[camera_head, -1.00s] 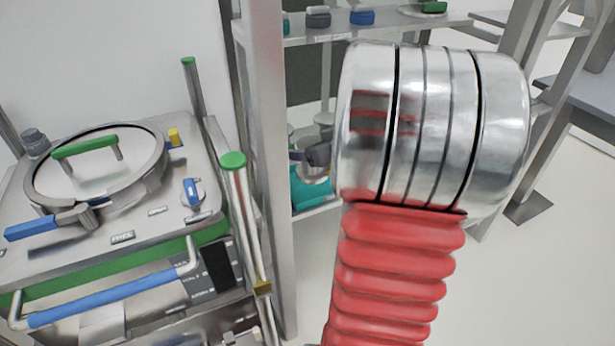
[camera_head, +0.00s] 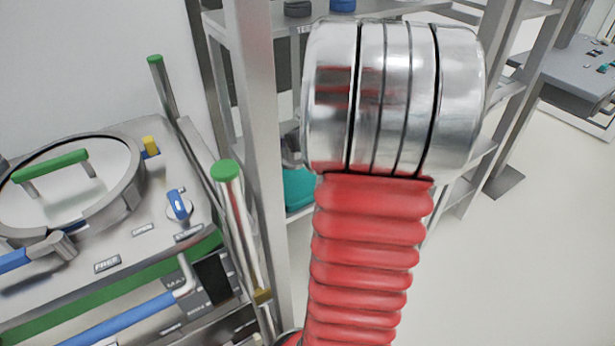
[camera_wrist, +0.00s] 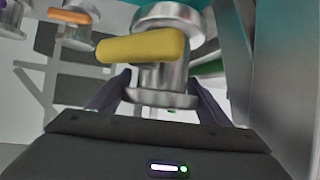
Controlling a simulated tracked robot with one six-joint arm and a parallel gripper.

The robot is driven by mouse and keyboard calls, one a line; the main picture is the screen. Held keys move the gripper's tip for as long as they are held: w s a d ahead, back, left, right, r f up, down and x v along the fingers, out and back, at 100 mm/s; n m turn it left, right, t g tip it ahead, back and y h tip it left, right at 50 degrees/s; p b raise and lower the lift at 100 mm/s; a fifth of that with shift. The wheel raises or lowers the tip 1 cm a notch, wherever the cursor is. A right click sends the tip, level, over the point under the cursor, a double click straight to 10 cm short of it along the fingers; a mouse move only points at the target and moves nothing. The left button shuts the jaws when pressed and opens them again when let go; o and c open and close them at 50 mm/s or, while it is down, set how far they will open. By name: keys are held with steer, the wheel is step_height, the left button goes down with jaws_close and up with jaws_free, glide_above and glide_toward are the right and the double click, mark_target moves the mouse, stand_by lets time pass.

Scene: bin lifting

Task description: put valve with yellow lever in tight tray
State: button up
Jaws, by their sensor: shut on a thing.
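The valve with the yellow lever (camera_wrist: 143,47) fills the upper middle of the wrist view. It has a shiny metal body and flanges. My gripper (camera_wrist: 158,95) is shut on its metal body, with one dark finger on each side. The yellow lever points to the left in that view. In the head view my arm covers the middle, and the gripper and held valve are hidden behind it. I cannot make out a tight tray in either view.
In the head view, a metal shelf rack (camera_head: 262,130) stands behind my arm and a lidded machine (camera_head: 75,190) at left. Open floor lies right.

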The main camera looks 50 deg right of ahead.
mark_target(287, 151)
steer(key=shift+f, duration=3)
steer(key=shift+f, duration=1.9)
steer(key=o, duration=1.8)
steer(key=shift+f, duration=0.15)
steer(key=shift+o, duration=0.2)
steer(key=v, duration=1.2)
